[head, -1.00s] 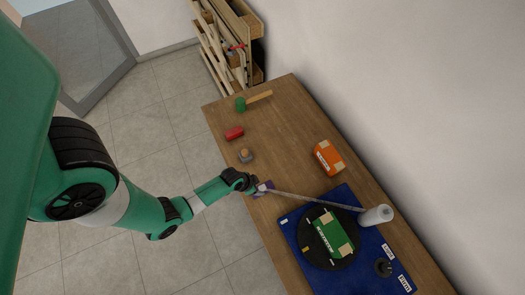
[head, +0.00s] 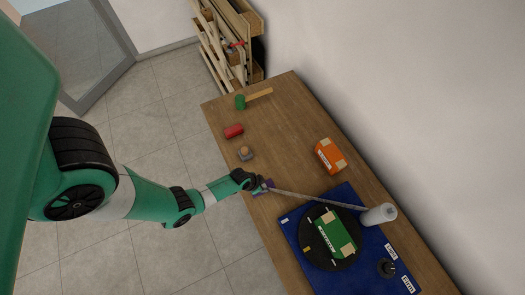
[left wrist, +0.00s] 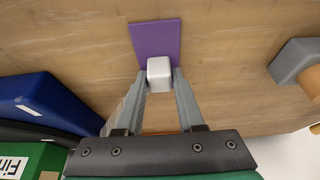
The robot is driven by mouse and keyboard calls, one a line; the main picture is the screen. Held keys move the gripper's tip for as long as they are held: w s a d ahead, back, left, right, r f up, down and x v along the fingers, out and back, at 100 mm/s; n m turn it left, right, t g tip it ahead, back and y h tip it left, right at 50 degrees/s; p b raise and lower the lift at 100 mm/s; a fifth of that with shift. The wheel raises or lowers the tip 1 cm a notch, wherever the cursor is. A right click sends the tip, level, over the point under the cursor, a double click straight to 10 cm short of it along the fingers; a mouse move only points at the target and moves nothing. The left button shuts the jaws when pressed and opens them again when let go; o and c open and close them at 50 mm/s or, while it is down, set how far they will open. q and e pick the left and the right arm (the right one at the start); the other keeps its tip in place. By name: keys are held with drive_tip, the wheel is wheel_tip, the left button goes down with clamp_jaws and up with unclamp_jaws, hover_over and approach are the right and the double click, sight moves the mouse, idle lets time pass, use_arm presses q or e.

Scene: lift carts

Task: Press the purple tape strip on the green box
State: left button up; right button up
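The green box (head: 334,234) sits on a round black turntable (head: 343,261) on the blue mat. Tan patches and white lettering show on it. A purple strip (left wrist: 155,40) shows in the left wrist view just beyond my left gripper (left wrist: 160,75). The gripper's two fingers close on a small white block (left wrist: 160,72) at the strip's near edge. I cannot tell if the strip touches the table. In the head view my left gripper (head: 262,186) is over the table's near edge, left of the green box and apart from it. My right gripper is out of view.
A thin grey band (head: 315,200) runs from near my left gripper to a white cylinder (head: 379,215) on the blue mat (head: 290,217).

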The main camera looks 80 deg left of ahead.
use_arm(q)
clamp_jaws()
drive_tip(key=shift+r, duration=0.15)
